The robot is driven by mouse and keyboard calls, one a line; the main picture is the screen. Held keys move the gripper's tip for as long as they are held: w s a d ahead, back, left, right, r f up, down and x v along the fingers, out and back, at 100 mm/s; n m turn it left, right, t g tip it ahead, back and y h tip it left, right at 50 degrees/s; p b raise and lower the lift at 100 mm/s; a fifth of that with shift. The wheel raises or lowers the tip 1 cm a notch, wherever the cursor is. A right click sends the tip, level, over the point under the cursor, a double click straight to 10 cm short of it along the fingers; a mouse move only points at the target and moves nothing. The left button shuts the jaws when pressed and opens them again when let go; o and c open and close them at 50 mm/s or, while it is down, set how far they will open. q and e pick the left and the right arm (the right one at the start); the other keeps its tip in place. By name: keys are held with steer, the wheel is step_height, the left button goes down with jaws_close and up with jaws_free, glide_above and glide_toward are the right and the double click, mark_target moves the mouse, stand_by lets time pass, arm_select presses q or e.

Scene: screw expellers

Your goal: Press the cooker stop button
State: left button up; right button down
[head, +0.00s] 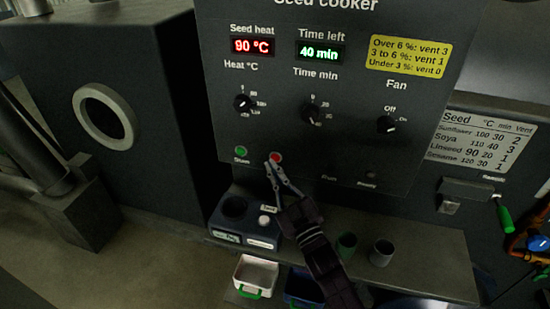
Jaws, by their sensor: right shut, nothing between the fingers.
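The seed cooker panel (345,95) stands upright in front of me, dark grey. A round red button (275,157) sits low on it, just right of a green button (241,151). Any label under the red button is hidden by my gripper. My right gripper (269,165) is shut and empty, its fingertips at the lower left edge of the red button. I cannot tell whether they touch it. The display (253,46) reads 90 °C and the time display (320,52) reads 40 min. My left gripper is not in view.
Heat, time and fan knobs (387,124) sit above the buttons. A white tray (256,272) with green handle stands lower. A green-handled lever (504,216) is at right.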

steer(key=s, duration=0.1)
steer(key=s+a+p, duration=0.1)
steer(key=s, duration=0.2)
steer(key=shift+s+a+p, duration=0.3)
steer(key=shift+s+p, duration=0.05)
steer(key=shift+s, duration=0.05)
stand_by(0.8)
